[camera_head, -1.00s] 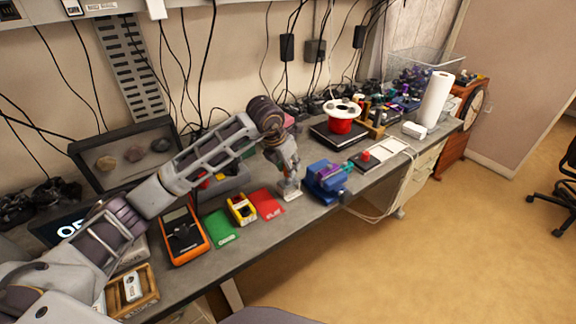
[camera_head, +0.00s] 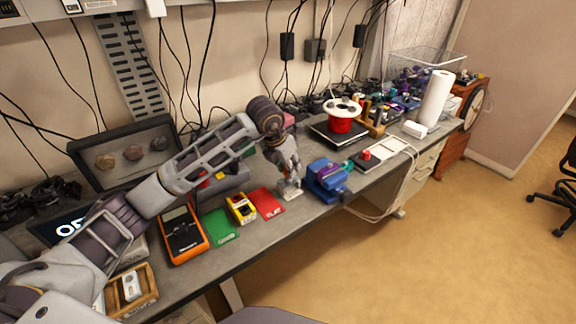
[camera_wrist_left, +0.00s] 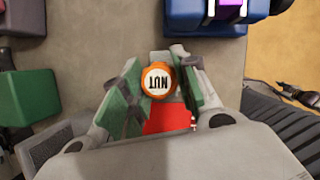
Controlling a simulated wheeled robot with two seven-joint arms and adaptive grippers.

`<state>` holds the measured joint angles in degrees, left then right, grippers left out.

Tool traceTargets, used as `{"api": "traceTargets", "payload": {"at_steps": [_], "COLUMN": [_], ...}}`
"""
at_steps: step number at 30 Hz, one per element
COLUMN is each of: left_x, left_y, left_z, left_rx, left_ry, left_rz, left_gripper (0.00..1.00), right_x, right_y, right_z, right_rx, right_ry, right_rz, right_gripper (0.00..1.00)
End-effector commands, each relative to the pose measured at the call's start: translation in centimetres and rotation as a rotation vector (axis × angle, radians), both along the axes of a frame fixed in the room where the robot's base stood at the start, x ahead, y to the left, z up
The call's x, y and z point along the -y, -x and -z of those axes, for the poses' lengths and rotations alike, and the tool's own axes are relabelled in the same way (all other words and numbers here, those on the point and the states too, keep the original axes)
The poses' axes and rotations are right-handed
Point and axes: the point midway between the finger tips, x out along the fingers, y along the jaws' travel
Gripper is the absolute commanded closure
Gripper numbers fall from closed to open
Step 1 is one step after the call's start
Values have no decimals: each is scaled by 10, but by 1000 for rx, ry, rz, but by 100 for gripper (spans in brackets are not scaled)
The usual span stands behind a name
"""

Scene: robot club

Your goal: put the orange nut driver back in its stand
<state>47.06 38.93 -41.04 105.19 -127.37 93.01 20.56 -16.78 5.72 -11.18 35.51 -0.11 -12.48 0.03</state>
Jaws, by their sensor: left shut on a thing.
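The orange nut driver (camera_wrist_left: 158,80) shows end-on in the left wrist view, its round cap marked NUT facing the camera. My left gripper (camera_wrist_left: 160,90) is shut on it, with a green-padded finger on either side. In the head view my left gripper (camera_head: 288,180) points down over the bench, between the red mat and the blue vise. A small pale block (camera_head: 291,194), which may be the stand, sits right under the fingers. The driver's lower end is hidden, so I cannot tell whether it is in the stand. My right gripper is not in view.
The blue vise (camera_head: 326,178) stands close to the right of the gripper. A red mat (camera_head: 267,203), a yellow box (camera_head: 241,208), a green mat (camera_head: 220,226) and an orange multimeter (camera_head: 184,235) lie to the left. The bench's front edge is near.

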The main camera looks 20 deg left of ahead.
Motion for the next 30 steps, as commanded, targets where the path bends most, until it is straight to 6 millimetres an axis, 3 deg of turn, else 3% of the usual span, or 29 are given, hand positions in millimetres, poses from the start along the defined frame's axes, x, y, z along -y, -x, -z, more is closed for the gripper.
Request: {"api": "traceTargets", "payload": {"at_steps": [30], "left_x": [0], "left_y": [0], "left_z": [10], "left_rx": [1], "left_ry": [0], "left_rz": [0], "left_gripper": [93], "right_x": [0], "right_y": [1], "right_z": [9], "right_rx": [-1], "right_ry": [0], "right_rz": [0], "right_gripper": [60]}}
